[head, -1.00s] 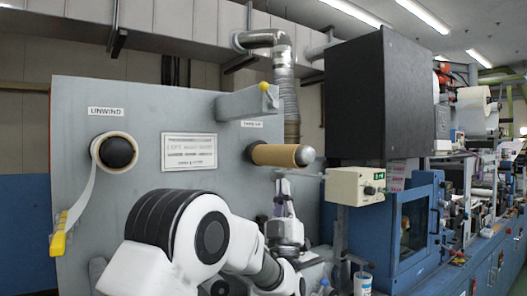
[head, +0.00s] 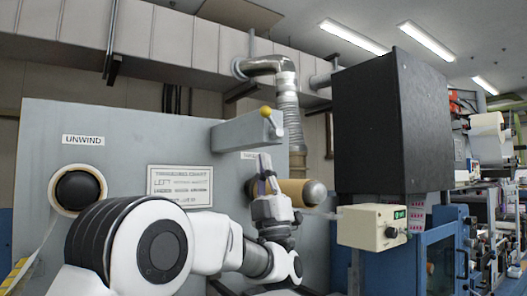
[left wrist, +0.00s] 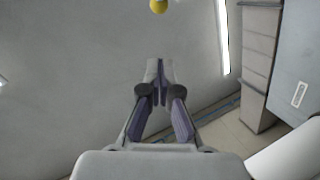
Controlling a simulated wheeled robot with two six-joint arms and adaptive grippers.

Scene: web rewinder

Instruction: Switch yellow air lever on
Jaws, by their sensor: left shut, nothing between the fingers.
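The yellow air lever's round knob (head: 266,111) sits on top of the grey arm block that juts from the machine panel. The knob also shows at the top edge of the left wrist view (left wrist: 158,6), beyond the fingertips. My left gripper (head: 264,160) points up, below the knob and apart from it, in front of the brown roll. In the left wrist view my left gripper (left wrist: 160,82) has its fingers together with nothing between them. The lever's handle is hard to make out. My right gripper is not in view.
The brown roll (head: 296,192) on its spindle is just behind my left gripper. The grey arm block (head: 240,131) overhangs it. A cream control box (head: 370,227) and a large black box (head: 365,120) stand to the right. The unwind roll (head: 78,190) is at the left.

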